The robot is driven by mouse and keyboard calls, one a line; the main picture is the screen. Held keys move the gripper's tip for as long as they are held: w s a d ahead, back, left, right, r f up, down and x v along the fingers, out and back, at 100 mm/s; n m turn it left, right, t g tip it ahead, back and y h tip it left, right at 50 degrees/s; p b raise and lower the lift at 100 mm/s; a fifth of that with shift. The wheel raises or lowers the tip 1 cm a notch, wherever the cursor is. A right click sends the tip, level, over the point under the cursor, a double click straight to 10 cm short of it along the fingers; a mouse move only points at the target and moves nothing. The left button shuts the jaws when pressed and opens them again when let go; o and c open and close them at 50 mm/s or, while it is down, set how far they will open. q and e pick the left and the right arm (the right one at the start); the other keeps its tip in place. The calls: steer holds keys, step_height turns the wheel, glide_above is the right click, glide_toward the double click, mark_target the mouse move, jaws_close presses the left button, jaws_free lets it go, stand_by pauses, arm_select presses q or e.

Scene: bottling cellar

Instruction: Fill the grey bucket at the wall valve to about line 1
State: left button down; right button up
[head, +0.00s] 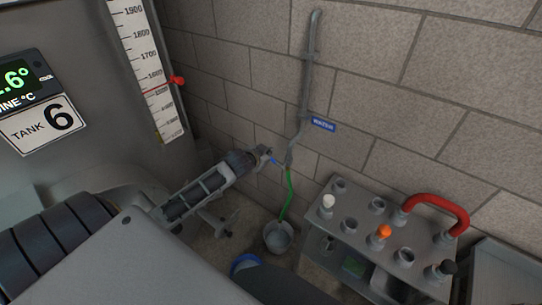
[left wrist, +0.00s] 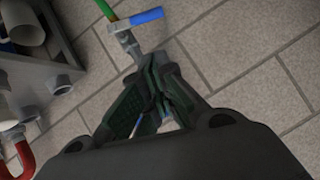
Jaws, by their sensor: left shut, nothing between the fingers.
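The grey bucket (head: 278,238) stands at the foot of the wall; its water level and lines are too small to read. A green hose (head: 289,193) runs from the wall valve (head: 288,161) down to the bucket. The valve's blue lever (head: 275,160) sticks out sideways toward my left gripper. The lever (left wrist: 147,16) and valve body (left wrist: 128,42) also show in the left wrist view. My left gripper (head: 265,152) is shut and empty. Its fingertips (left wrist: 158,62) are close to the valve and lever; I cannot tell whether they touch. My right gripper is not in view.
Tank 6 (head: 60,60) with a level scale (head: 150,75) is at left.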

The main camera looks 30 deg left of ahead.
arm_select(q)
steer(key=w+a+f, duration=0.2)
steer(key=w+f, duration=0.4)
steer(key=shift+f, duration=0.4)
stand_by(0.3)
stand_by(0.4)
steer(key=shift+a+f+n+h+p, duration=0.4)
steer(key=shift+a+f+p, duration=0.6)
steer(key=shift+p, duration=0.85)
steer(key=shift+w+r, duration=0.1)
steer(key=shift+r, duration=0.05)
